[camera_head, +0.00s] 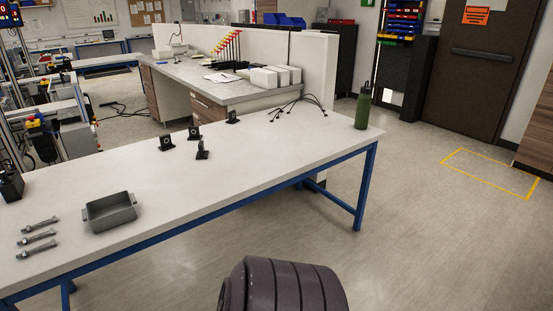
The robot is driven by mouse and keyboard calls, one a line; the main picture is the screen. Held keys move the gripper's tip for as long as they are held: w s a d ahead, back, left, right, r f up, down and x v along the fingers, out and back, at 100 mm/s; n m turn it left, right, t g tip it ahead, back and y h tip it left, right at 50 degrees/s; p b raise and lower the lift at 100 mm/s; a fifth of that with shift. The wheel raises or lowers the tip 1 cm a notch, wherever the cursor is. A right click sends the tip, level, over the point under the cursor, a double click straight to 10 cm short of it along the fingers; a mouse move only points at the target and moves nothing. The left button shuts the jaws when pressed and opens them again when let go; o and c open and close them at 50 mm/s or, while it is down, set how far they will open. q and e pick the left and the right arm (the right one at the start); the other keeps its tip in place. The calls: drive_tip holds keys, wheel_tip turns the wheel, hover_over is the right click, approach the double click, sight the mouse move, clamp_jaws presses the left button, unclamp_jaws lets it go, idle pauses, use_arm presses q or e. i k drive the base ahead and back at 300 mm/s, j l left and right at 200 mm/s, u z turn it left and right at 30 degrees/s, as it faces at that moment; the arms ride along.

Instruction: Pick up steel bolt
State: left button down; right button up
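Several steel bolts lie on the left end of the white table, in a rough column left of the grey tray. The far bolt (40,225), the middle bolt (37,237) and the near bolt (37,249) each lie on their side, apart from one another. The grey metal tray (97,222) looks empty. Neither of my grippers is in view. A dark ribbed rounded shape at the bottom middle looks like part of my own arm, and no fingers show on it.
The white table (265,152) has a blue frame. Black brackets (167,142) stand mid-table. A green bottle (363,110) and black cables (298,104) are at its far right. A dark object (10,187) sits at the left edge. Open floor (430,235) lies right.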

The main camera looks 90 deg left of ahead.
sight(29, 228)
drive_tip(key=u, duration=2.6)
drive_tip(key=i+j+u, duration=0.1)
drive_tip(key=u, duration=0.4)
drive_tip(key=i+u, duration=0.15)
drive_tip(key=u, duration=0.35)
drive_tip(key=i+u, duration=0.15)
drive_tip(key=u, duration=0.35)
drive_tip(key=i+l+u, duration=0.1)
drive_tip(key=u, duration=0.4)
drive_tip(key=z, duration=0.3)
drive_tip(key=i+j+z, duration=0.15)
drive_tip(key=z, duration=0.35)
drive_tip(key=j+z, duration=0.5)
drive_tip(key=i+j+z, duration=0.1)
drive_tip(key=z, duration=0.35)
drive_tip(key=j+z, duration=0.5)
drive_tip(key=k+j, duration=0.1)
drive_tip(key=j, duration=0.3)
drive_tip(key=j+z, duration=0.15)
drive_tip(key=j, duration=0.3)
drive_tip(key=k+j, duration=0.2)
drive_tip(key=j, duration=0.2)
drive_tip(key=k+j+z, duration=0.15)
drive_tip(key=j, duration=0.65)
drive_tip(key=k+j+z, duration=0.15)
drive_tip(key=j, duration=0.25)
drive_tip(key=k+j, duration=0.2)
drive_tip(key=j, duration=0.2)
drive_tip(key=k+j+z, duration=0.15)
drive_tip(key=j, duration=0.25)
